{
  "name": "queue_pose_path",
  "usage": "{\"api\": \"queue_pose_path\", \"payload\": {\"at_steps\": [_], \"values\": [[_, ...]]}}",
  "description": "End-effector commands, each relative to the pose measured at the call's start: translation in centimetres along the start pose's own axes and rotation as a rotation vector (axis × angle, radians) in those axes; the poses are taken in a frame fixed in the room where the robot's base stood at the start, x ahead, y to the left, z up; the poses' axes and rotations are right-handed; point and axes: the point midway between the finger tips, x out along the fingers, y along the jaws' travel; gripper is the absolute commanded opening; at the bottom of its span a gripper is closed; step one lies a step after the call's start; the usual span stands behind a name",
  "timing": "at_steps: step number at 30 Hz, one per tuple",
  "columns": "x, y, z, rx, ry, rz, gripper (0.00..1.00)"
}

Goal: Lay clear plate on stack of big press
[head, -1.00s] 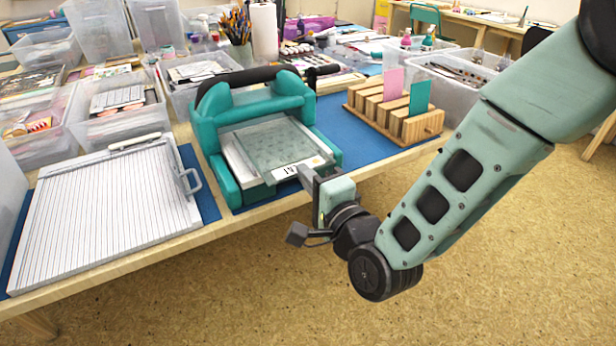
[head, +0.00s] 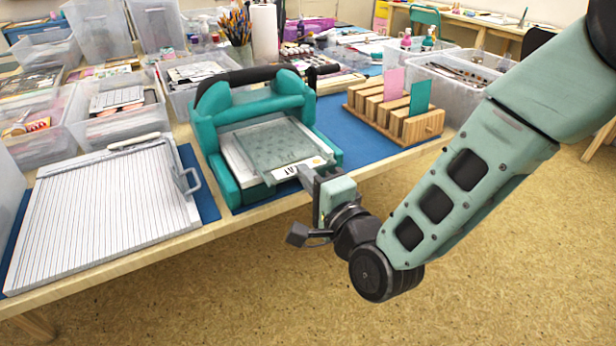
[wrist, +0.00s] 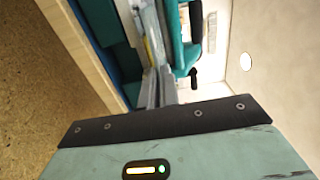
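The big press (head: 210,140) is teal with a black roller handle and stands on the table. A pale flat stack (head: 238,162) lies in its bed, with a white label (head: 288,171) at the front. The clear plate (head: 262,143) is a greenish see-through sheet over the stack, its front edge partly across the label. I cannot tell whether it touches the stack or sits just above it. My gripper (head: 306,176) is at the plate's front edge and appears shut on it. In the wrist view the press (wrist: 188,55) is seen sideways, beyond my gripper (wrist: 168,92).
A white ridged board (head: 105,205) with a handle lies left of the press. A wooden rack (head: 395,118) with pink and teal cards stands to the right on the blue mat (head: 350,138). Clear bins (head: 118,118) and a pen cup crowd the back. The floor in front is open.

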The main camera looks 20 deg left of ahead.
Motion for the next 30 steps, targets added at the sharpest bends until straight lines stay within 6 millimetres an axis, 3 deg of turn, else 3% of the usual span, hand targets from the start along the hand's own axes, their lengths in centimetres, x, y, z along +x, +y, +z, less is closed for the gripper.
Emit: {"api": "queue_pose_path", "payload": {"at_steps": [20, 24, 30], "values": [[-0.01, 0.49, 0.03, 0.0, -0.001, 0.0, 0.0], [-0.01, 0.5, 0.02, 0.0, 0.0, 0.0, 0.29], [-0.02, 0.55, 0.01, 0.0, 0.0, 0.001, 0.29]]}}
